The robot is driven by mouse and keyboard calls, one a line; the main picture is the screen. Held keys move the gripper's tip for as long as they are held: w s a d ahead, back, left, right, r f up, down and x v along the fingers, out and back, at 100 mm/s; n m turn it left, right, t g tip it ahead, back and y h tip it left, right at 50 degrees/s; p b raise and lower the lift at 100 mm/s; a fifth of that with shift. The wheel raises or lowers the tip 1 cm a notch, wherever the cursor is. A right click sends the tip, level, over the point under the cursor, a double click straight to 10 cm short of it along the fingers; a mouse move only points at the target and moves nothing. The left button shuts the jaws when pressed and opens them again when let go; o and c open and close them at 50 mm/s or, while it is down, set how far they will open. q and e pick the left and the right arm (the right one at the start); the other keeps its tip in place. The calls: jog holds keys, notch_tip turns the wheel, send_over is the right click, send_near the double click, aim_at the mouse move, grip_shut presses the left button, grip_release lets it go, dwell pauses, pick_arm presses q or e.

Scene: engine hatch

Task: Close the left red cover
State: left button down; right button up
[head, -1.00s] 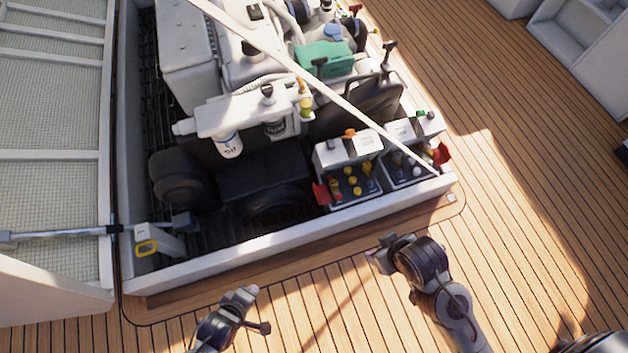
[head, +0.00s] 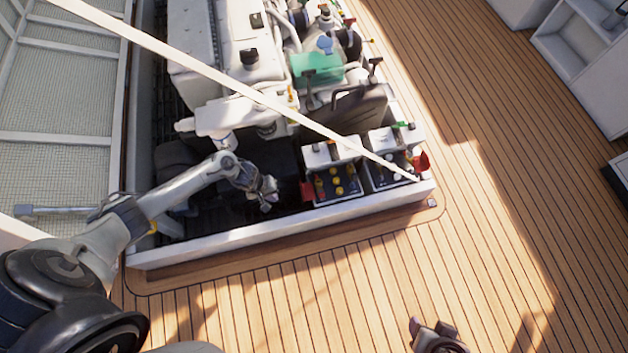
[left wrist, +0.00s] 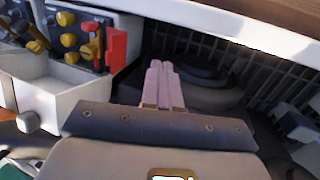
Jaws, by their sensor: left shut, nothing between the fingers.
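The left red cover (head: 307,192) stands out at the left side of the left switch box (head: 333,203), whose face with yellow knobs is uncovered. In the left wrist view the red cover (left wrist: 117,45) is at the upper left, beside the knobs. My left gripper (head: 272,194) is inside the hatch, left of the red cover and apart from it. Its pale fingers (left wrist: 160,80) are shut with nothing between them. My right gripper (head: 418,328) shows only partly at the bottom edge, over the deck; its fingers are too unclear to read.
A second switch box with another red cover (head: 422,162) stands to the right. A white bar (head: 240,88) crosses above the engine. The white hatch rim (head: 290,232) runs along the front. The wooden deck (head: 500,270) is clear.

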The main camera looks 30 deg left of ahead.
pick_arm(q)
jog(key=w+a+r, duration=0.2)
jog(key=w+r, duration=0.2)
jog(key=b, duration=0.8)
send_near(302, 190)
notch_tip(302, 190, down, 5)
jog(key=s+a, duration=0.2)
jog(key=s, duration=0.1)
jog(key=shift+t, duration=0.3)
jog(key=shift+w+d+f+b, duration=0.15)
jog(key=shift+w+d+b, duration=1.35)
jog(key=shift+w, duration=0.3)
